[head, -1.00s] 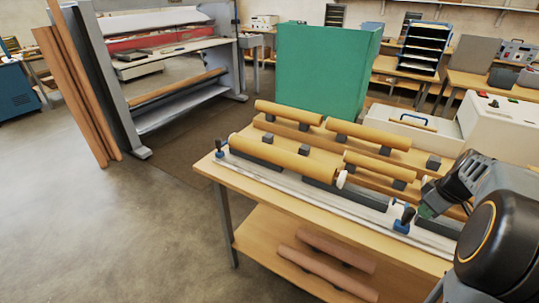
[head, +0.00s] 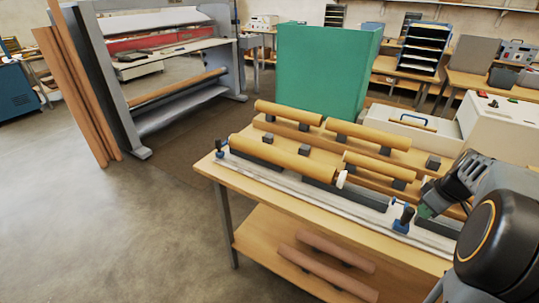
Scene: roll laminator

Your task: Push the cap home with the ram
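The cap is a white plug (head: 341,179) at the right end of the long tan tube (head: 285,158) on the workbench. It sits at the tube's end, and how deep it is in cannot be told. A blue clamp-like block with a black upright knob (head: 402,220), perhaps the ram, stands on the pale front rail, right of the cap and apart from it. My gripper (head: 427,208) is just right of this block, pointing down-left, with a greenish part near its tip. Its fingers are too small and partly hidden to tell their opening or any contact.
More tan tubes rest on dark supports behind. A green panel (head: 322,70) stands behind. Open floor lies left.

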